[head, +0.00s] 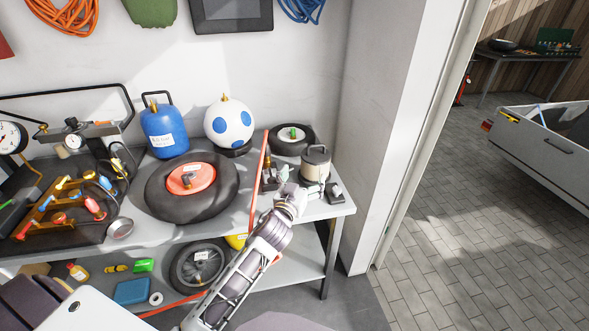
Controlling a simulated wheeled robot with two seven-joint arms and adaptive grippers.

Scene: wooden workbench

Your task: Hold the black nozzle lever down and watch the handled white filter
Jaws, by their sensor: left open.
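A white, cream-toned canister with a dark top and handle, the handled white filter (316,163), stands upright near the right end of the bench. My left gripper (312,187) is at the front of the filter's base, open, with its fingers small and partly merged with what lies behind. I cannot tell whether it touches the filter. A small dark fitting with a brass upright part (268,168) stands left of the filter. I cannot make out for certain which part is the black nozzle lever. My right gripper is out of view.
A black tyre with a red hub (170,205) fills the middle of the bench (343,209). A small wheel (300,139) lies behind the filter. A dark block (335,191) sits by the right edge. A blue tank (163,132) and spotted ball (228,128) stand behind.

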